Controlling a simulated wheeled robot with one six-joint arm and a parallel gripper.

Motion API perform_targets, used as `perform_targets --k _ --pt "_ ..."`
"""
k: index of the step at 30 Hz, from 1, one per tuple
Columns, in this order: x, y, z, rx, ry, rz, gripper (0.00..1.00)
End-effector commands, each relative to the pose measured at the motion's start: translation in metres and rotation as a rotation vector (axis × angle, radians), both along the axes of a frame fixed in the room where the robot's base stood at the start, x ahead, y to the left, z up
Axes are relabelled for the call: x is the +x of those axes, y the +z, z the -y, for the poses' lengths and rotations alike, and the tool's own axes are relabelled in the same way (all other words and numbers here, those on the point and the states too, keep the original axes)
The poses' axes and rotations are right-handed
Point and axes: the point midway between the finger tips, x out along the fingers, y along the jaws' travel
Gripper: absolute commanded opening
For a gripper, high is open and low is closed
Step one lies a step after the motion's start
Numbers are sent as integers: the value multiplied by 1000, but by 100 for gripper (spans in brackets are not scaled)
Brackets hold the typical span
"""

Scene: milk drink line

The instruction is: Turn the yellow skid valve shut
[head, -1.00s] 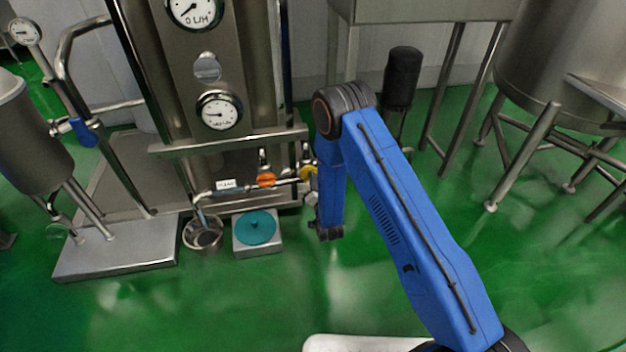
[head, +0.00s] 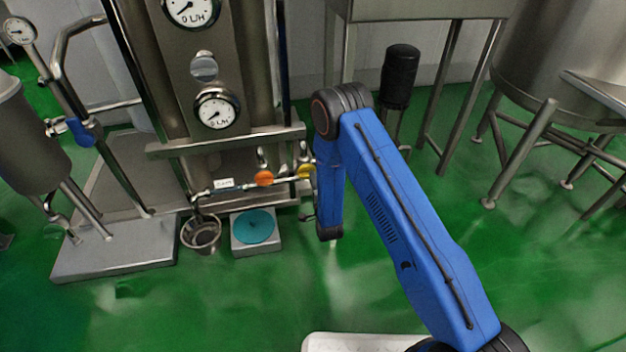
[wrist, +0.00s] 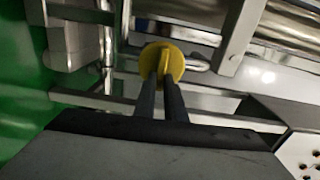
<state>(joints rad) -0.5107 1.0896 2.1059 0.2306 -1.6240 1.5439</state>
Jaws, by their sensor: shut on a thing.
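The yellow skid valve (wrist: 174,56) is a round knob with a raised grip bar, on the skid pipework in the wrist view. My gripper (wrist: 163,80) reaches it from below, its two dark fingers close together and shut on the knob's bar. In the head view a part of the yellow valve (head: 305,172) shows just left of my blue arm. The gripper itself is hidden behind my arm there.
An orange valve (head: 263,178) sits left of the yellow one on the same pipe. A steel bucket (head: 201,245) and a scale with a teal top (head: 254,226) stand on the floor below. Skid rails (wrist: 245,30) surround the valve. Green floor at the front is clear.

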Motion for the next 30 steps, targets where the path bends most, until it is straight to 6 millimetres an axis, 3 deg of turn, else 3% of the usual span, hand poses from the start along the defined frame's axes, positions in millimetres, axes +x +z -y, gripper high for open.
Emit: perform_targets --k 20,21,22,30 --pt "-1 -3 1 52 -2 -19 0" --pt "-1 -3 1 52 -2 -19 20" --pt "-1 -3 1 51 -2 -19 27" --pt "0 -2 1 51 -1 -17 29"
